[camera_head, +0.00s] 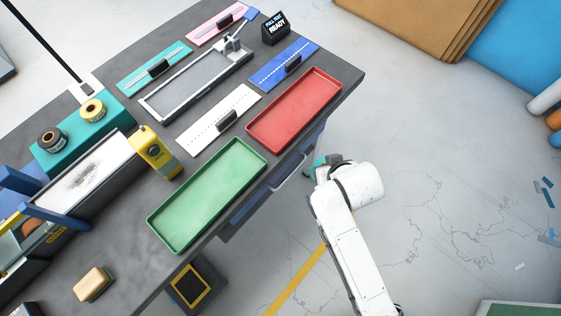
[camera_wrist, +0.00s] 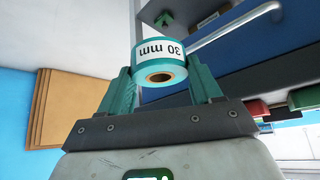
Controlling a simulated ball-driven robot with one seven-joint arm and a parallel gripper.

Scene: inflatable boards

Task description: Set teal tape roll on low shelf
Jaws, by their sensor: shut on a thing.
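In the wrist view the teal tape roll (camera_wrist: 205,47) has a white "30 mm" label, upside down in the picture, and a tan core. My gripper (camera_wrist: 163,72) is shut on it, with a teal finger on each side. In the head view my gripper (camera_head: 317,165) is at the bench's right side, beyond its edge, mostly hidden by my white wrist. The roll cannot be made out clearly there. A low shelf cannot be identified with certainty; a blue panel with a bar handle (camera_wrist: 236,20) and grey surfaces show behind the roll in the wrist view.
The dark bench (camera_head: 118,250) carries a red tray (camera_head: 337,79), a green tray (camera_head: 153,219) and a yellow device (camera_head: 148,148). A drawer handle (camera_head: 292,172) sticks out at its side. A black box (camera_head: 207,272) stands low beside the bench.

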